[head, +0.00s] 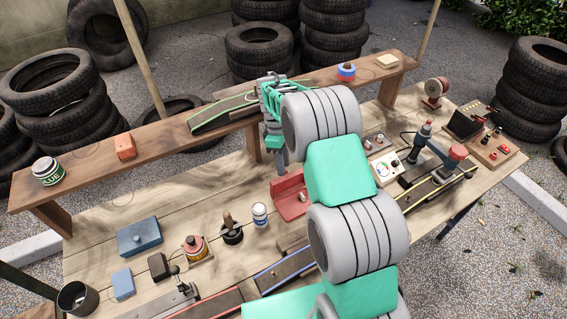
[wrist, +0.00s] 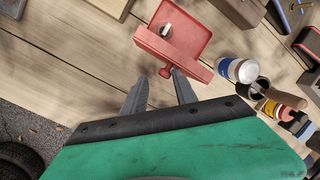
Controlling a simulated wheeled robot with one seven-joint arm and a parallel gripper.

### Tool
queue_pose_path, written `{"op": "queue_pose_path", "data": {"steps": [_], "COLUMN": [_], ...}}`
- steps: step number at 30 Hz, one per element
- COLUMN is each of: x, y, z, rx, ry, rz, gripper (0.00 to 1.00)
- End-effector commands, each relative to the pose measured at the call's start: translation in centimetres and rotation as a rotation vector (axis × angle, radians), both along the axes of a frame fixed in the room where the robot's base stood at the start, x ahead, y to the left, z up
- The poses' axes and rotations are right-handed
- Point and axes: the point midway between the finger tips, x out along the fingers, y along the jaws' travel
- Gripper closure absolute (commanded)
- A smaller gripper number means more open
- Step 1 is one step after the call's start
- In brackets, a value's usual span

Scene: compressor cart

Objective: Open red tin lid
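The red tin (head: 291,198) sits on the workbench below my gripper in the head view, partly hidden by my arm. In the wrist view the red tin (wrist: 187,22) shows its inside, with a small pale metallic object (wrist: 166,30) in it. Its lid (wrist: 172,53) appears raised and is seen nearly edge-on, with a small red knob (wrist: 165,72) on the side facing me. My gripper (wrist: 160,78) has its two fingers apart, their tips close to the knob. I cannot tell whether a finger touches it. In the head view my gripper (head: 281,165) points down just above the tin.
A white-and-blue can (wrist: 240,70) stands close to the tin, with a dark pot with a wooden handle (wrist: 265,92) beyond it. A raised plank shelf (head: 180,133) runs along the back. A grey-white control box (head: 386,168) stands to the right. Bare bench lies left of the tin.

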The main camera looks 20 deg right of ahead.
Motion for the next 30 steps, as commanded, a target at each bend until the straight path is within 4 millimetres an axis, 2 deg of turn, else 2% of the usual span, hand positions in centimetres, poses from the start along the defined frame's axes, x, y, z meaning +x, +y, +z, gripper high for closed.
{"op": "queue_pose_path", "data": {"steps": [1,4,8,11,19,24,30], "x": [-1.7,-1.6,-1.1,-0.4,-5.5,-9.7,-13.4], "y": [0.0,0.0,0.0,0.0,0.1,0.2,0.3], "z": [-2.3,-2.0,-0.2,2.6,9.1,10.9,12.6], "rx": [-0.001,-0.001,0.0,-0.001,0.0,0.0,-0.001], "ry": [0.051,0.048,0.03,0.001,-0.004,-0.004,-0.002], "rz": [0.001,0.001,-0.001,-0.001,-0.003,-0.002,-0.003], "gripper": [0.61,0.61,0.61,0.61,0.61,0.61,0.61]}}
